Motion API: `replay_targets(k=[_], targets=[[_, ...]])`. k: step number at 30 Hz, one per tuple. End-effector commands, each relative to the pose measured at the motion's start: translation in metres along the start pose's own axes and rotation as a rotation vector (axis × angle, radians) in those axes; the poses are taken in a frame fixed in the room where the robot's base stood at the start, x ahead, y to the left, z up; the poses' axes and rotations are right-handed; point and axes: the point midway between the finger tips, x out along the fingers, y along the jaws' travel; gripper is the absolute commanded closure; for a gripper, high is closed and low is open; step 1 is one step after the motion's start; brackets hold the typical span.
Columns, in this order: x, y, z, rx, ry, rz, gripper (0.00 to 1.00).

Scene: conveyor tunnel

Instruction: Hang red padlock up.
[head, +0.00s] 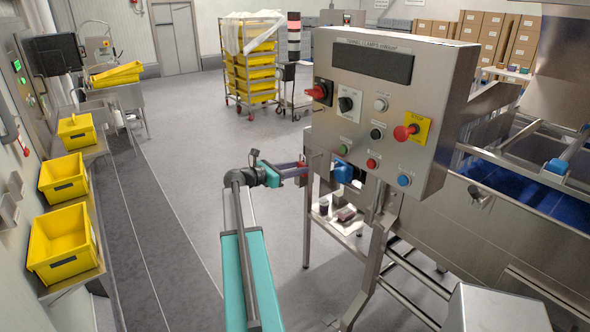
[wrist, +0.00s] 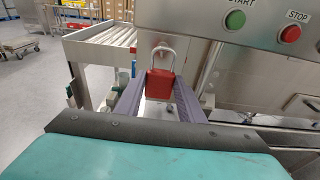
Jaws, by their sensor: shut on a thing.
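The red padlock (wrist: 160,85) is upright between the two purple fingers of my gripper (wrist: 160,98) in the wrist view. Its silver shackle (wrist: 164,50) points up and stands just in front of the lower edge of the steel control panel. I cannot tell whether the shackle is around or only in front of the small part behind it. In the head view my gripper (head: 300,169) is at the left side of the control panel (head: 392,110), below its top row of switches. The padlock is small and partly hidden there.
A green start button (wrist: 235,19) and a red stop button (wrist: 291,33) sit right of the padlock. A roller conveyor (wrist: 103,36) lies behind. A blue object (head: 343,172) is under the panel. Yellow crates (head: 62,177) stand far left; the floor between is clear.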

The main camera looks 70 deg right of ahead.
Motion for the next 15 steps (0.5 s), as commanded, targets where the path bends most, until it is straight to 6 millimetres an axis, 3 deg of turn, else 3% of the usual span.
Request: replay_targets(k=[15], targets=[[0.012, 0.0, 0.002, 0.0, -0.001, -0.001, 1.0]])
